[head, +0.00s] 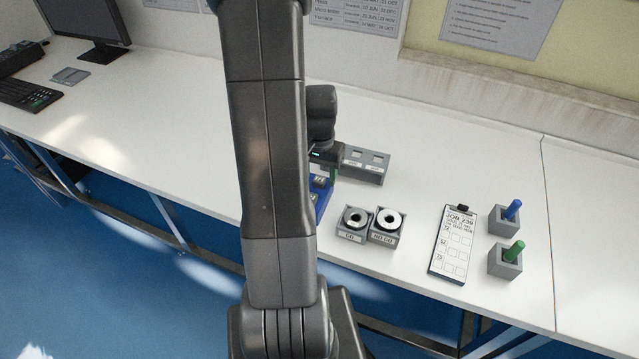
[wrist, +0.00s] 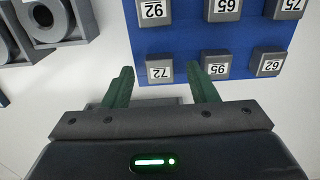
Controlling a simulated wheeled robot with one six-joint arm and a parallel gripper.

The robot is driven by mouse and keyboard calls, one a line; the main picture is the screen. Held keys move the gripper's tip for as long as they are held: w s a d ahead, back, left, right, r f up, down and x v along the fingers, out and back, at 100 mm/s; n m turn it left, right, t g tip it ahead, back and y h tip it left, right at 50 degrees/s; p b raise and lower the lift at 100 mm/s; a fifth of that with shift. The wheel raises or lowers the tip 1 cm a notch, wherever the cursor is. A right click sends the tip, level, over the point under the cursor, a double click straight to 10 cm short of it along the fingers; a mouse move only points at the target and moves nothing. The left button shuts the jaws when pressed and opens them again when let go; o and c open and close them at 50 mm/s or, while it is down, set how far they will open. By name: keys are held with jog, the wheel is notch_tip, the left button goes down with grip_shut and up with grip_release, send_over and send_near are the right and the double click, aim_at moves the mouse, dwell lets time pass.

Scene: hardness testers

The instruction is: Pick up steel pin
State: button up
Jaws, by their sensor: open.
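I cannot pick out a steel pin in either view. The block marked 95 (wrist: 216,66) is just beyond the right finger. In the head view my gripper (head: 333,168) is partly hidden behind my arm, above the blue board (head: 322,205), which is also mostly hidden. A grey block with two slots (head: 377,172) is close to the gripper.
Two ring gauges in holders, GO (head: 351,236) and NO GO (head: 384,240), stand right of the board. Further right are a clipboard (head: 450,258), a blue handle in a holder (head: 513,208) and a green one (head: 515,249). A monitor (head: 85,25) and keyboard (head: 28,95) stand far left.

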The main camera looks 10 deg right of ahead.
aim_at(320, 179)
jog(key=shift+f, duration=0.45)
grip_shut()
jog(key=shift+r, duration=0.1)
notch_tip(320, 179, up, 10)
dwell(0.4)
dwell(0.4)
